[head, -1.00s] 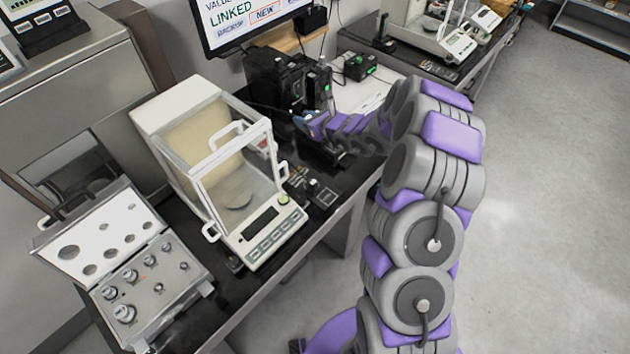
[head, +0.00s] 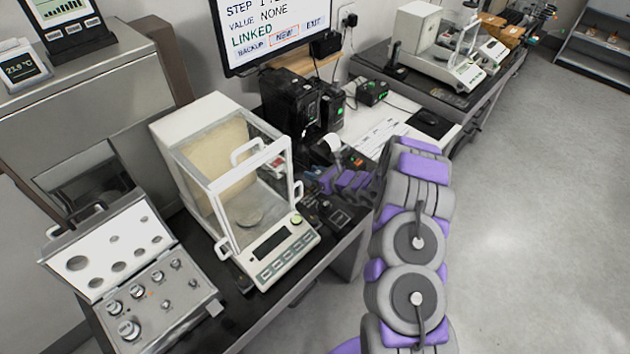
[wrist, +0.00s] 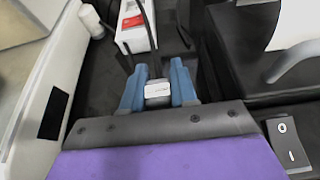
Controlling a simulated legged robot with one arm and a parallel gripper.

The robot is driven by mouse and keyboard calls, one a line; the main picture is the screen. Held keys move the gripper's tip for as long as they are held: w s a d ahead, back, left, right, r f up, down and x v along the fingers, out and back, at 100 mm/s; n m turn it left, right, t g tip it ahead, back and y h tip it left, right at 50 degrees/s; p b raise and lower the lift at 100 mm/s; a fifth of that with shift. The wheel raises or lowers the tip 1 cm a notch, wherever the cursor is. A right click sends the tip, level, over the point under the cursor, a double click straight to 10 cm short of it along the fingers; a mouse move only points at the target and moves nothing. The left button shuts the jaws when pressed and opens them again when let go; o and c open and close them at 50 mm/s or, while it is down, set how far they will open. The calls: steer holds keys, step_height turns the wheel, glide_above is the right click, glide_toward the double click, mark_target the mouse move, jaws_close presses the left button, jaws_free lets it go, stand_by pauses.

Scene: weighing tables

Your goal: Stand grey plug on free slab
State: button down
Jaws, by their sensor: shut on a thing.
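My gripper (wrist: 158,88) shows in the wrist view with two blue fingers shut on a small pale grey block, which I take to be the grey plug (wrist: 158,90). Only its light top face shows clearly. Dark tabletop (wrist: 95,85) lies around and beyond the fingers. In the head view, my gripper is low behind the right side of the near balance, and its fingertips and the plug cannot be made out. The near black table (head: 228,310) carries the balance. I cannot tell a separate free slab in either view.
A glass-walled balance (head: 285,255) stands left of my arm, and an open weight case (head: 205,300) is left of it. A red and white device (wrist: 135,25) lies ahead of the fingers. Black printer-like units (head: 290,105) stand behind. Another balance (head: 460,75) stands on the far table.

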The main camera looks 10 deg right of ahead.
steer(key=f, duration=0.1)
steer(key=d+f, duration=0.1)
steer(key=f, duration=0.1)
steer(key=shift+d, duration=0.65)
steer(key=c, duration=1.3)
jaws_free()
steer(key=shift+r, duration=0.1)
steer(key=shift+c, duration=0.2)
steer(key=o, duration=0.5)
steer(key=shift+a, duration=0.55)
steer(key=shift+c, duration=0.2)
steer(key=shift+d, duration=0.25)
steer(key=shift+s+d+r, duration=0.1)
steer(key=shift+s+d, duration=0.1)
steer(key=shift+d, duration=0.05)
steer(key=p+v, duration=0.1)
steer(key=v, duration=1)
steer(key=shift+s+p, duration=0.2)
steer(key=shift+p, duration=0.1)
